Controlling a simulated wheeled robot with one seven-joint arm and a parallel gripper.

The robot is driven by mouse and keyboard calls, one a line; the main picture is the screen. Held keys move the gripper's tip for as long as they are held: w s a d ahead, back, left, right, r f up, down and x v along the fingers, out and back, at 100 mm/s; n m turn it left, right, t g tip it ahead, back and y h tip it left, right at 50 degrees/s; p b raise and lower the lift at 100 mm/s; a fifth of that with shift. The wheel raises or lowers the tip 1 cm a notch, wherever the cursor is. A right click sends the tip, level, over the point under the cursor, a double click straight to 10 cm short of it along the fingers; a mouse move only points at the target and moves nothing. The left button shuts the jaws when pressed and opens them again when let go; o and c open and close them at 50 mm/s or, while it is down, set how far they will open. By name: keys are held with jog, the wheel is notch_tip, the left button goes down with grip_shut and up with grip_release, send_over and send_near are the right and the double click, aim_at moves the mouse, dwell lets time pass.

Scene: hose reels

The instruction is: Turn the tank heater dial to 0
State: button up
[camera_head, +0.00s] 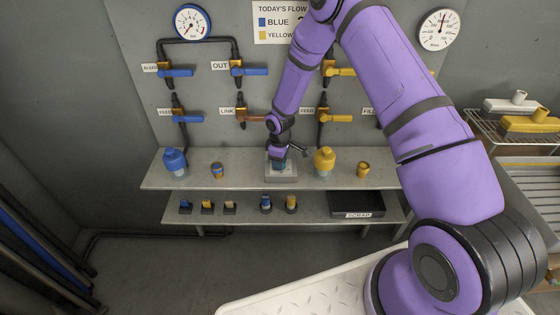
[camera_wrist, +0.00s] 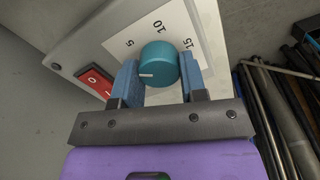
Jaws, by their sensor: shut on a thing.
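The tank heater is a pale box (camera_head: 283,177) on the upper shelf, under my gripper (camera_head: 280,160). In the wrist view its dial (camera_wrist: 158,66) is a round teal knob with a white pointer mark. My gripper (camera_wrist: 160,80) has its two blue fingers on either side of the dial, shut on it. The pointer mark points left in the wrist view, toward the left finger. The printed scale (camera_wrist: 150,28) shows 5, 10 and 15; no 0 of the scale is visible. A red rocker switch (camera_wrist: 96,80) sits left of the dial.
On the upper shelf (camera_head: 222,187) stand a blue container (camera_head: 175,162) and a yellow container (camera_head: 324,160), on either side of the heater. Valves with blue and yellow handles are on the wall behind. A black scrap tray (camera_head: 357,203) lies on the lower shelf.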

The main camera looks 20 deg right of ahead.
jog(key=n, duration=0.6)
jog(key=shift+n, duration=0.3)
dwell(0.4)
jog(key=o, duration=0.9)
jog(key=shift+o, duration=0.2)
notch_tip(320, 180, up, 11)
